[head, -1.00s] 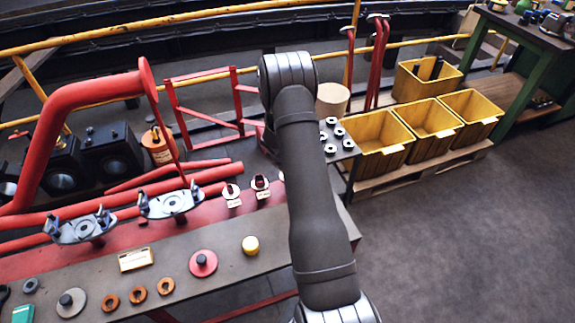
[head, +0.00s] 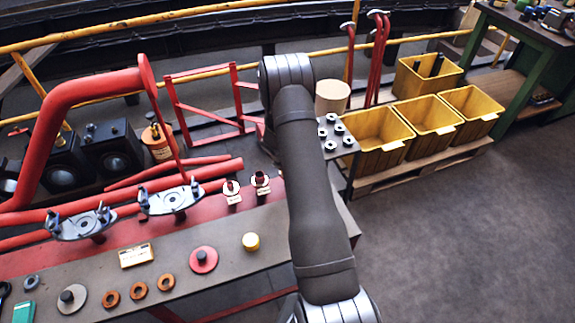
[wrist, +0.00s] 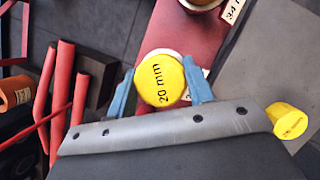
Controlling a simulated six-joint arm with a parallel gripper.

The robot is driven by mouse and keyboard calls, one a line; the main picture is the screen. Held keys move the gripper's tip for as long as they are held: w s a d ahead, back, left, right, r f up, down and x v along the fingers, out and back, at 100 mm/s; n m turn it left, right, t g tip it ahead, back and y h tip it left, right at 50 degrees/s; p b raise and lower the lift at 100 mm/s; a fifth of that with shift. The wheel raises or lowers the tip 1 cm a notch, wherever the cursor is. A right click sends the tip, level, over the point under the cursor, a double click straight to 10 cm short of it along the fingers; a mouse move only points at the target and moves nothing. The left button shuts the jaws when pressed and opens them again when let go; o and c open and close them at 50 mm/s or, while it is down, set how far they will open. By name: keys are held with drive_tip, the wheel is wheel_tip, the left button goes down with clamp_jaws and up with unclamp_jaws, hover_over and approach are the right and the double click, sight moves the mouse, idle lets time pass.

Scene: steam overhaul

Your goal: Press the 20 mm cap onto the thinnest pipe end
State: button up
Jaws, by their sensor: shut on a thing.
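My gripper (wrist: 158,84) is shut on a yellow cap (wrist: 160,82) marked "20 mm", a blue finger on each side. A pale rim shows just past the cap's edge, and a paper label beside it is partly covered. The cap hides what lies under it, so I cannot tell whether it touches a pipe end. Another pipe end (wrist: 201,4) with a label is at the top edge of the wrist view. In the head view, two labelled pipe ends (head: 231,188) (head: 261,181) stand on the red strip. My arm hides the gripper and held cap there.
Grey clamps (head: 170,200) stand to the left. Yellow bins (head: 378,140) are at the back right, with open floor in front.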

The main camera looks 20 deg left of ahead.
drive_tip(key=shift+f, duration=0.1)
drive_tip(key=o, duration=1)
drive_tip(key=shift+c, duration=0.3)
drive_tip(key=shift+r, duration=3.5)
clamp_jaws()
